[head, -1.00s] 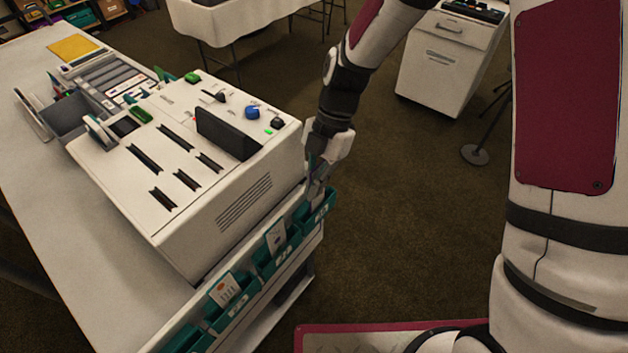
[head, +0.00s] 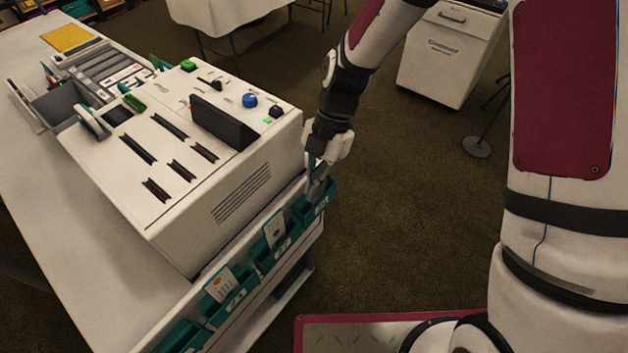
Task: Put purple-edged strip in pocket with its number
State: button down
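My gripper (head: 318,190) points down at the far right pocket (head: 322,204) of a row of teal pockets along the table's side. Its fingertips overlap this pocket in the picture. I cannot tell whether they are inside it, or whether they are open or shut. No purple edge can be made out, and any strip between the fingers is too small or hidden. Nearer pockets, a middle one (head: 283,248) and another (head: 236,302), each hold an upright white card. White labels mark the pocket fronts, but their numbers are too small to read.
A white slotted machine (head: 225,205) with a blue knob (head: 250,101) stands on the white table (head: 60,220), close beside the pockets. A grey tray (head: 68,105) and a yellow sheet (head: 69,39) lie beyond it.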

jog(key=shift+f, duration=0.55)
jog(key=c, duration=2.3)
grip_release()
jog(key=o, duration=0.6)
jog(key=v, duration=1.2)
